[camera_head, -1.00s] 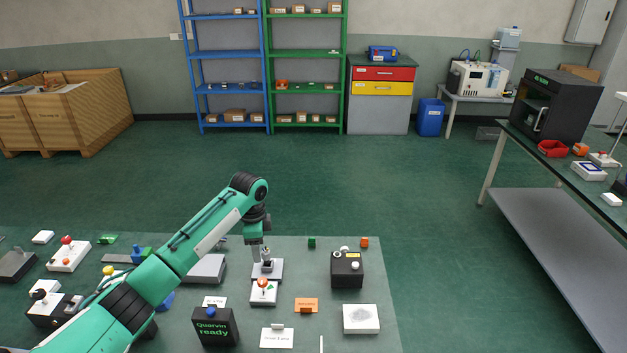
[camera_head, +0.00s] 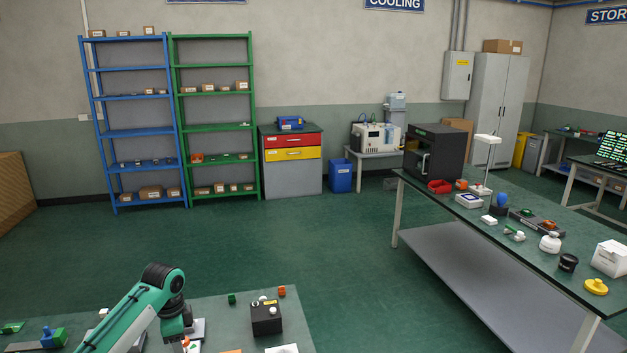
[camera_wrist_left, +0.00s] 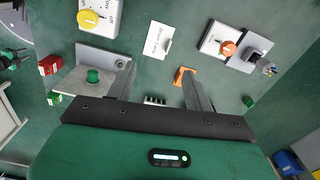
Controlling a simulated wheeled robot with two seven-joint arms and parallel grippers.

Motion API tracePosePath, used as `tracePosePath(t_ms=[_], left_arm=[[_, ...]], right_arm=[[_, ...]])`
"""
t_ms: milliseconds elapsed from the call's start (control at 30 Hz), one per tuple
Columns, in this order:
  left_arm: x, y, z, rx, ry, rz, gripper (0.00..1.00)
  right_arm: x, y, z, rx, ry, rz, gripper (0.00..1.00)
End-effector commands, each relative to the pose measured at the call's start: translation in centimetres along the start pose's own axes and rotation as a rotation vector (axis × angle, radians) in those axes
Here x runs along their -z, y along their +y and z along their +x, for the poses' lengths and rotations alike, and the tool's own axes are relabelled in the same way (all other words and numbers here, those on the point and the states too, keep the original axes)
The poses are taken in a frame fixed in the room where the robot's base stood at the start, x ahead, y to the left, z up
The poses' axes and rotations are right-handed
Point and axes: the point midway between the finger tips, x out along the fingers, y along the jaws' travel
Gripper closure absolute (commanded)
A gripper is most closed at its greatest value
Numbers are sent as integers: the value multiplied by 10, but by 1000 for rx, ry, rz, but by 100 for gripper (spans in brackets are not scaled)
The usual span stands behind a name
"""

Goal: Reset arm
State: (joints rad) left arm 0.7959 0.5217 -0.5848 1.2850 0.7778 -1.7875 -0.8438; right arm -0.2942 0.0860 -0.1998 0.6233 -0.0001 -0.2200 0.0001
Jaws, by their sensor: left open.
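My left arm (camera_head: 139,309) reaches in from the lower left in the head view, with its wrist bent downward over the near bench. My left gripper (camera_wrist_left: 158,70) shows in the left wrist view with its two grey fingers apart and nothing between them. Below it on the bench are a white label card (camera_wrist_left: 158,41), an orange block (camera_wrist_left: 184,75) close to one finger, and a grey plate with a green button (camera_wrist_left: 93,75) by the other finger. In the head view the fingertips are hard to make out. My right gripper is not in view.
The near bench (camera_head: 232,316) holds a black box (camera_head: 266,318), a green block (camera_head: 231,299) and an orange block (camera_head: 282,291). A long table (camera_head: 480,225) with several items stands at the right. Shelves and a drawer cabinet (camera_head: 292,165) line the back wall. The floor between is clear.

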Motion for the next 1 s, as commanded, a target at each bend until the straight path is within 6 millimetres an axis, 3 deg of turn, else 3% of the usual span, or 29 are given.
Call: tracePosePath(t_ms=[367, 567, 667, 800, 1000], left_arm=[[20, 42, 38, 9, 15, -20, 48], [32, 78, 63, 19, 34, -48, 48], [39, 103, 79, 25, 52, -72, 48], [47, 153, 102, 35, 90, -137, 48], [48, 224, 120, 53, 154, -272, 48]], right_arm=[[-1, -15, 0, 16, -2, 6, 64], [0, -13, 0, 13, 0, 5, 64], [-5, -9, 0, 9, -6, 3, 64], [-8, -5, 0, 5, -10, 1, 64], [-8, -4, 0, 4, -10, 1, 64]])
